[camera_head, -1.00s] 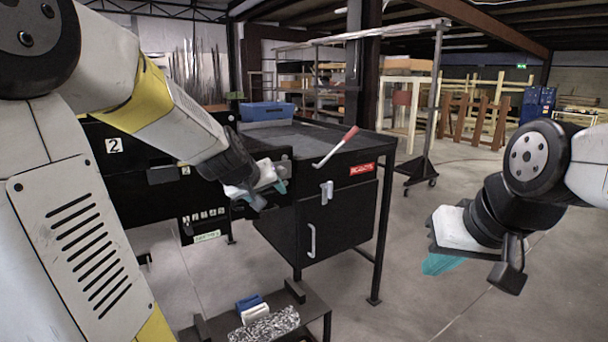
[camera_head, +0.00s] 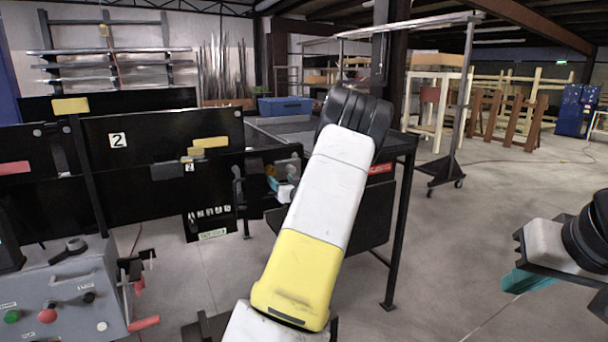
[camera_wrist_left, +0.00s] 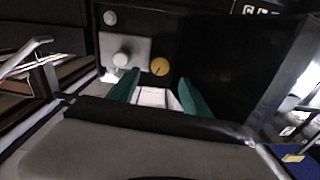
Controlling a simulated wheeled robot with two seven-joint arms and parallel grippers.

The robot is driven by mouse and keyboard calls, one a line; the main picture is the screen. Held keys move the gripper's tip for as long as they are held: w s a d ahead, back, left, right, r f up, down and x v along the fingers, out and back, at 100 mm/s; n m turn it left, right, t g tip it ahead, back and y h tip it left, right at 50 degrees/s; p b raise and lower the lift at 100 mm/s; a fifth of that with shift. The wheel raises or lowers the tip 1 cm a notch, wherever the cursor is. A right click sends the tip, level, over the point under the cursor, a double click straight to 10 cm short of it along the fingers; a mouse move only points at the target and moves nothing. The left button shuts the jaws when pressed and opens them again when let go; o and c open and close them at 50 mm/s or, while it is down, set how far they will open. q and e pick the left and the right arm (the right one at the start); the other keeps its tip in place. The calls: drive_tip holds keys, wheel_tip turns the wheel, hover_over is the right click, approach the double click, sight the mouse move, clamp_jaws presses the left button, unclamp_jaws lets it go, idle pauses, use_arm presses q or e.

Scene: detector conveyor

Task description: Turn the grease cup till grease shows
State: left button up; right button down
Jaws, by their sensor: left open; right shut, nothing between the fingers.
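A round brass-coloured knob, seemingly the grease cup (camera_wrist_left: 160,66), shows in the left wrist view on a dark panel, beside a grey plate. My left gripper (camera_wrist_left: 159,82) is open, its teal fingers pointing at the panel. The cup appears just beyond and between the fingertips; I cannot tell whether they touch it. No grease is discernible. My right gripper (camera_head: 528,281) is shut and empty over open floor at the right.
The grey plate (camera_wrist_left: 138,49) carries a pale knob (camera_wrist_left: 121,60). A control box (camera_head: 68,298) with buttons stands at lower left. A black table (camera_head: 400,146) with a blue bin (camera_head: 286,106) is behind my left arm.

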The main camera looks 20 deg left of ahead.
sight(272, 173)
use_arm(q)
drive_tip(key=x, duration=0.7)
drive_tip(key=shift+w+a, duration=0.15)
clamp_jaws()
drive_tip(key=shift+m, duration=0.4)
drive_tip(key=m, duration=0.2)
drive_tip(key=shift+m, duration=0.3)
drive_tip(key=m, duration=0.5)
drive_tip(key=shift+m, duration=0.3)
